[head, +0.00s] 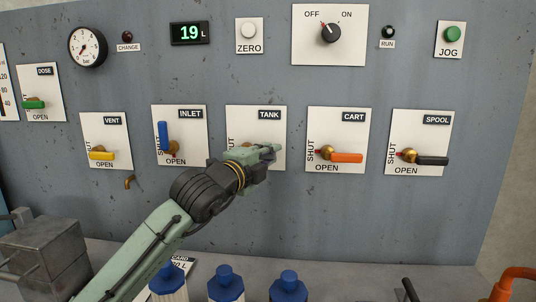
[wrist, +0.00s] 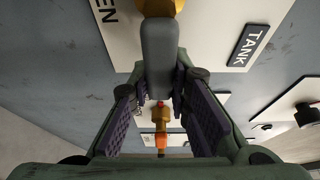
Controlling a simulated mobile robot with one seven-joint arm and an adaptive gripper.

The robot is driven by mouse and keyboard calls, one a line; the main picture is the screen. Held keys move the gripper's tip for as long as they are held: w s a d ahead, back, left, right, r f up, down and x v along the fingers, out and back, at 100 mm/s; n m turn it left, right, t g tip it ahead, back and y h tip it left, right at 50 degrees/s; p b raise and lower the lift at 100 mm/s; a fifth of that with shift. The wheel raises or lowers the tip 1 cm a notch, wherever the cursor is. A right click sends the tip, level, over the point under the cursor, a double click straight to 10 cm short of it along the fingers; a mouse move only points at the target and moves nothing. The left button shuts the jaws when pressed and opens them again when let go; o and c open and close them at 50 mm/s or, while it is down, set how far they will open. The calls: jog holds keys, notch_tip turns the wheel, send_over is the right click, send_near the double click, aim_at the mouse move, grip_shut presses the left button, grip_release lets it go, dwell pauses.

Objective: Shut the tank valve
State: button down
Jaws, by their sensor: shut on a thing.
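The tank valve plate (head: 236,112), labelled TANK, is mid-panel in the head view; its label also shows in the wrist view (wrist: 248,45). My gripper (head: 270,150) is in front of this plate and hides most of the valve. In the wrist view my gripper (wrist: 160,82) is shut on the grey tank valve handle (wrist: 160,50), one finger on each side. The handle runs from its brass hub (wrist: 163,6) towards the cart valve, so it appears to lie sideways to the right. Its pointer is hidden.
The inlet valve's blue handle (head: 163,135) stands up at the left. The cart valve's orange handle (head: 347,158) and the spool valve's black handle (head: 433,160) point right. Blue-capped bottles (head: 226,282) stand below my arm. The display (head: 189,33) reads 19 L.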

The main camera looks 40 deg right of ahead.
jog(key=shift+f, duration=0.15)
jog(key=c, duration=1.5)
grip_release()
jog(key=v, duration=1.2)
